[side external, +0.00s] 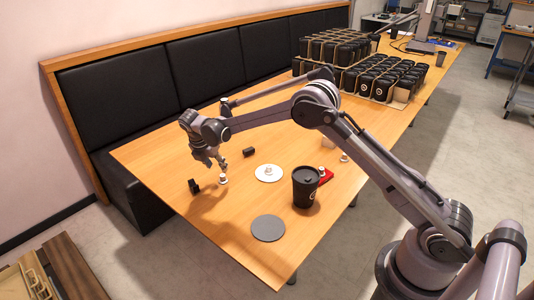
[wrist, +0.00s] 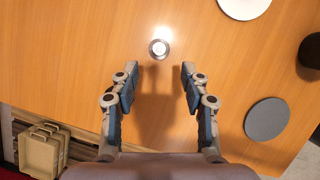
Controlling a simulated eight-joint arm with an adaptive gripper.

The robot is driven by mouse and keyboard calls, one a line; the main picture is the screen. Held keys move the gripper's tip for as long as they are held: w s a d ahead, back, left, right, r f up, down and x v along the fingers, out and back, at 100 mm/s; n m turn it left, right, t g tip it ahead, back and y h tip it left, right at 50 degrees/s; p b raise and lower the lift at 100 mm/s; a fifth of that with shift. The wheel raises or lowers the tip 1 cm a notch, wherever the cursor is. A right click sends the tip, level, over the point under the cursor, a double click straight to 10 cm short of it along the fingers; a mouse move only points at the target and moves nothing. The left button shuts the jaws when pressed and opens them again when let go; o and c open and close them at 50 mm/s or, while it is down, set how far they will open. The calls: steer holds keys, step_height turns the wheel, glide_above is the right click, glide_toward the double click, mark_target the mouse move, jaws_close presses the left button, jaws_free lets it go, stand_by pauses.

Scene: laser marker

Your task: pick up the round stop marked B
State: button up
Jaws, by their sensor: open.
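A small round stop (side external: 223,180) with a pale top and dark base stands on the wooden table just below my gripper (side external: 213,163). In the wrist view the stop (wrist: 158,48) lies ahead of my gripper (wrist: 158,77), roughly centred between the two fingertip lines. The fingers are spread apart with bare table between them, and nothing is held. The letter on the stop is too small to read. Another small pale-topped piece (side external: 345,157) stands farther right, its marking also unreadable.
A black lidded cup (side external: 306,188) stands by a red item (side external: 326,175). A white disc (side external: 262,176) and a grey disc (side external: 268,228) lie on the table (side external: 228,240). Small black blocks (side external: 194,186) (side external: 249,152) are near my gripper. Several crates of black cups (side external: 380,84) stand behind.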

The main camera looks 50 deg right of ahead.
mark_target(222, 175)
steer(key=shift+x, duration=3.5)
steer(key=shift+w, duration=0.1)
jaws_close()
